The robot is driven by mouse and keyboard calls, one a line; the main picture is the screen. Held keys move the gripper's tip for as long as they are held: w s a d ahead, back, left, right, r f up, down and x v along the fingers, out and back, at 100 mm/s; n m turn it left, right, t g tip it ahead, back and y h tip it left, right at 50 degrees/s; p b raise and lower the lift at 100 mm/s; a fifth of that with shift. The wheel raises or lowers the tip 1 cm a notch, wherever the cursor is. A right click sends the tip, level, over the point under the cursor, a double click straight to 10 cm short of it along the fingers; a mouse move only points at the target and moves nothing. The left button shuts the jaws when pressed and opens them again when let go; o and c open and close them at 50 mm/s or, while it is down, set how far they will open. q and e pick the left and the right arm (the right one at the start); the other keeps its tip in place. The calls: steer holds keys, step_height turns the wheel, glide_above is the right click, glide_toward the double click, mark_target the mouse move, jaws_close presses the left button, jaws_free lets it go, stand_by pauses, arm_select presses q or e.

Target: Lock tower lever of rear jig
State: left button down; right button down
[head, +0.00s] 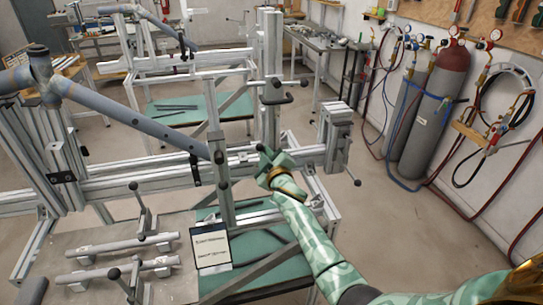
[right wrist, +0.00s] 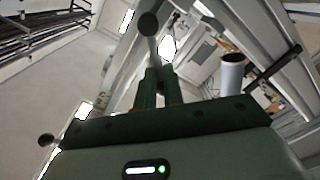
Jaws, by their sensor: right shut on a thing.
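My right gripper (head: 268,163) is at the near metal jig's rail (head: 180,185), beside its upright tower (head: 221,165). In the right wrist view, its green fingers (right wrist: 157,88) are closed together around a lever (right wrist: 153,50) with a black ball knob (right wrist: 148,22) that sticks out past the fingertips. The head view shows a dark knob (head: 260,147) just above the fingertips. The fingers hide part of the lever, and I cannot tell whether it is locked. My left gripper is not in view.
A grey tube frame (head: 130,118) lies across the jig. A taller post (head: 270,60) stands behind my gripper, and a ball-ended handle (head: 352,178) sticks out to its right. Another jig (head: 165,65) stands farther back. Gas cylinders (head: 437,100) stand by the right wall.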

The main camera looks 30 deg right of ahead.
steer(key=shift+w+a+f+n+b, duration=0.1)
steer(key=shift+a+f+n+b, duration=0.35)
steer(key=shift+n, duration=0.9)
steer(key=shift+w+a+f+n+b, duration=0.1)
steer(key=shift+f+n+b, duration=0.6)
steer(key=shift+n, duration=0.7)
steer(key=shift+a+f+n+b, duration=0.4)
steer(key=shift+f+n, duration=0.3)
steer(key=shift+n, duration=0.65)
steer(key=shift+d, duration=0.1)
steer(key=c, duration=1.5)
jaws_free()
steer(key=f+p+v, duration=0.1)
steer(key=p+v, duration=0.1)
steer(key=v, duration=1.4)
steer(key=shift+a+r, duration=0.35)
steer(key=shift+r, duration=0.15)
